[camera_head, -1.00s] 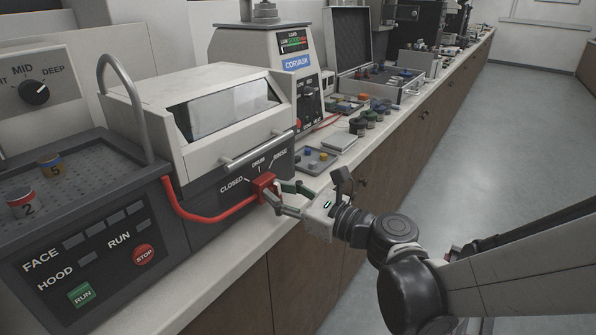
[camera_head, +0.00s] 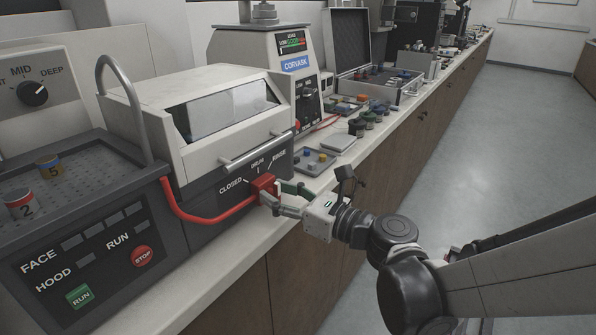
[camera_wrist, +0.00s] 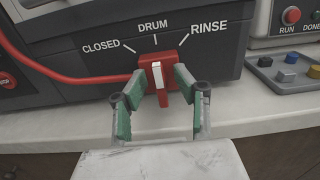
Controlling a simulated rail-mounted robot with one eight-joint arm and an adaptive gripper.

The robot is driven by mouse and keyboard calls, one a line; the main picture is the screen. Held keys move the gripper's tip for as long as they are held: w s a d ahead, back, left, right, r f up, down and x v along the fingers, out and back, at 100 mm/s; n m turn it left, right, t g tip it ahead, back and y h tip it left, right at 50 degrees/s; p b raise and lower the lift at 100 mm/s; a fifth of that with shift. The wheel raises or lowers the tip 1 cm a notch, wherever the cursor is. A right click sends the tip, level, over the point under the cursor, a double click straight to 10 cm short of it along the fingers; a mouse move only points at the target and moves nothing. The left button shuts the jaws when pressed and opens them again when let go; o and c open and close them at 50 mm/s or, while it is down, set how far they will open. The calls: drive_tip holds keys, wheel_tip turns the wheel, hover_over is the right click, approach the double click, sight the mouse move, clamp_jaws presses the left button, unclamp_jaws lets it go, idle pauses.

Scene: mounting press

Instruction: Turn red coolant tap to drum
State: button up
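The red coolant tap (camera_head: 263,186) sits on the dark front panel of the machine, below the labels CLOSED, DRUM and RINSE. In the wrist view the tap (camera_wrist: 158,92) has a white stripe that stands nearly upright, its top toward the DRUM mark. My gripper (camera_head: 277,192) is in front of the tap. In the wrist view my gripper (camera_wrist: 159,80) has its green-padded fingers spread, one on each side of the tap. Gaps seem to show between the pads and the handle; contact at the very tips cannot be told.
A red hose (camera_head: 215,219) runs left from the tap. Above is the machine's hood with a bar handle (camera_head: 258,150). A grey tray with small coloured blocks (camera_head: 316,161) lies on the bench to the right. A panel with RUN and STOP buttons (camera_head: 142,255) is at left.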

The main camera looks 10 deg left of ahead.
drive_tip(key=v, duration=1.2)
drive_tip(key=shift+f, duration=0.1)
idle(0.4)
drive_tip(key=s+d+f+n+g+h, duration=0.1)
drive_tip(key=s+d+f+n+h, duration=0.3)
drive_tip(key=d+f+n+h, duration=0.55)
drive_tip(key=s+d+r+n+h, duration=0.2)
drive_tip(key=s+d+n+h, duration=0.1)
drive_tip(key=d+n, duration=0.35)
drive_tip(key=s+d+r+n+h, duration=0.25)
drive_tip(key=d+n+h, duration=0.2)
drive_tip(key=n, duration=0.35)
wheel_tip(320, 180, up, 13)
drive_tip(key=y+p, duration=0.1)
drive_tip(key=p, duration=1.2)
drive_tip(key=shift+d+r+p, duration=0.15)
drive_tip(key=shift+r+p, duration=0.05)
drive_tip(key=shift+p, duration=0.2)
